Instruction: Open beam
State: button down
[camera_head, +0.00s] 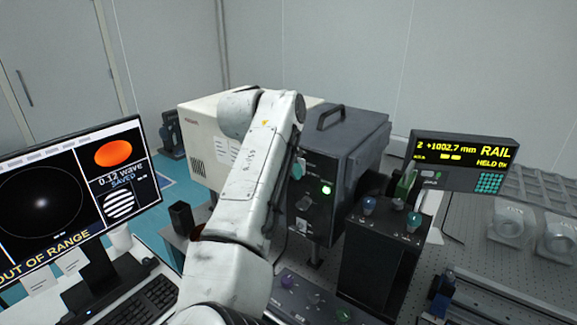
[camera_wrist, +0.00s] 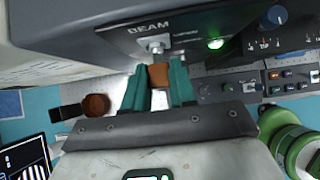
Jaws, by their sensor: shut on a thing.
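The dark grey box (camera_head: 345,160) with a carrying handle stands behind my arm in the head view. Its front carries a lit green lamp (camera_head: 326,189). In the wrist view the front panel is marked BEAM, with a metal shaft (camera_wrist: 156,46) under the label and the green lamp (camera_wrist: 215,43) to its right. My gripper (camera_wrist: 156,88) has its teal fingers on either side of an orange-brown lever tip (camera_wrist: 159,76) below that shaft, and is shut on it. In the head view my arm hides most of the gripper; a bit of teal finger shows beside the panel.
A monitor (camera_head: 75,200) reading OUT OF RANGE stands at left. A black knob-topped box (camera_head: 375,260) stands in front to the right, near the RAIL display (camera_head: 462,160). A cream box (camera_head: 200,130) is behind my arm. Glass-like pieces (camera_head: 508,222) stand on the table at far right.

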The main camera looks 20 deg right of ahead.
jog(key=shift+w+r+g+y+p, duration=0.1)
jog(key=shift+r+g+y+p, duration=0.25)
jog(key=shift+y, duration=0.35)
jog(key=c, duration=0.9)
grip_release()
jog(key=shift+d+f, duration=0.1)
jog(key=b+v, duration=0.2)
jog(key=v, duration=0.8)
jog(key=shift+r+b, duration=0.35)
jog(key=shift+r, duration=0.1)
jog(key=shift+a, duration=0.2)
